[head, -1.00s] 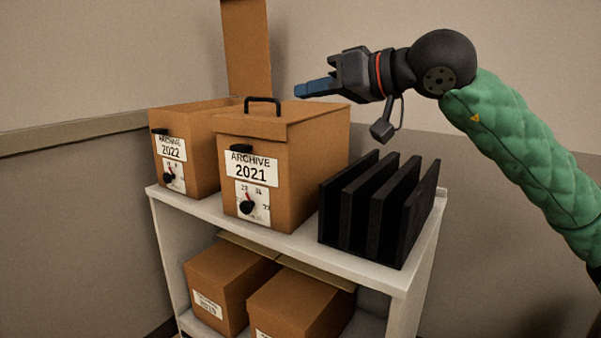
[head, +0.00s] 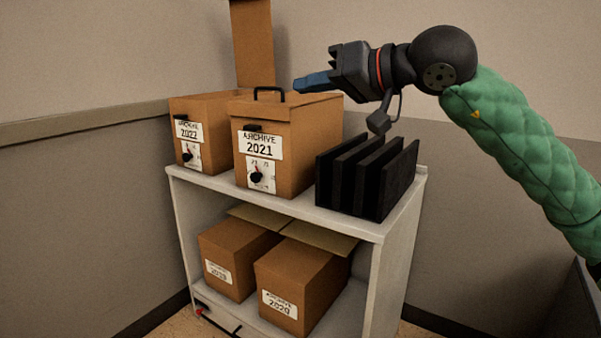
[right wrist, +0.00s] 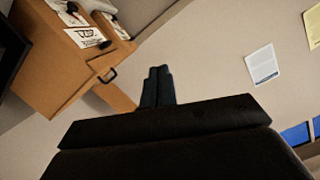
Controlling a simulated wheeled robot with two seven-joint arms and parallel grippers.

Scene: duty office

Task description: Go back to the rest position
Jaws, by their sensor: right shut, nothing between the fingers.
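My right gripper (head: 315,82) is shut and empty. In the head view it is held level in the air, its blue fingertips pointing left, in front of the wall and at about the height of the lid of the box marked ARCHIVE 2021 (head: 305,150). In the right wrist view the fingers (right wrist: 158,86) lie together with nothing between them. The box with its black lid handle (right wrist: 107,76) shows at the upper left there. The box marked 2022 (head: 208,112) stands to its left, with a tall brown panel upright behind. My left gripper is not in view.
A white shelf unit (head: 385,228) carries the boxes and a black slotted rack (head: 400,183) on top. Two more boxes (head: 228,255) (head: 312,300) stand on its lower shelf. Walls close in behind and left. Papers (right wrist: 262,64) hang on a wall in the right wrist view.

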